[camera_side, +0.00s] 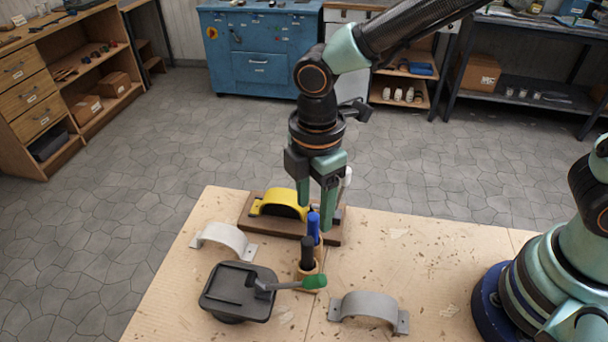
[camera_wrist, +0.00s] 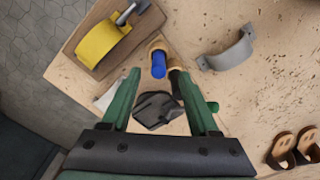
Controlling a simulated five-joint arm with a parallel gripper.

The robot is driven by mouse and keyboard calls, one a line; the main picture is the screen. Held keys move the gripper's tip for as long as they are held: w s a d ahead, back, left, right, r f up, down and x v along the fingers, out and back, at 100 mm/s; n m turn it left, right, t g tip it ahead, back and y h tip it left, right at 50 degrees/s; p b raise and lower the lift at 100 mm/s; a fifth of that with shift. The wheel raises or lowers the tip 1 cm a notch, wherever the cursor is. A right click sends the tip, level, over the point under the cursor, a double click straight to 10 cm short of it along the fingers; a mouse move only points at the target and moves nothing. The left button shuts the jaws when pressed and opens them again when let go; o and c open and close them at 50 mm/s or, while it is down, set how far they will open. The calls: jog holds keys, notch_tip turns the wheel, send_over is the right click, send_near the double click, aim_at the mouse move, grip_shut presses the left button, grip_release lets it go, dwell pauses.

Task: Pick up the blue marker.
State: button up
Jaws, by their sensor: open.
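The blue marker (camera_side: 313,224) stands upright in a tan wooden holder (camera_side: 318,268), behind a black marker (camera_side: 307,252). In the wrist view the blue marker (camera_wrist: 158,66) shows end-on, between the two fingertips in the picture. The black marker (camera_wrist: 176,84) is close beside it, partly hidden by the right finger. My gripper (camera_side: 315,207) points down with its fingers apart and empty, its tips around or just above the blue marker's top. In the wrist view my gripper (camera_wrist: 157,74) is open too. I cannot tell whether a finger touches the marker.
A yellow arch on a wooden board (camera_side: 248,222) lies behind the marker. Grey brackets stand left (camera_side: 224,238) and right (camera_side: 368,308). The right tabletop (camera_side: 440,260) is clear.

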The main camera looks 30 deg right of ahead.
aim_at(313, 216)
jog(key=shift+w+f, duration=0.1)
jog(key=shift+f, duration=2.6)
grip_shut()
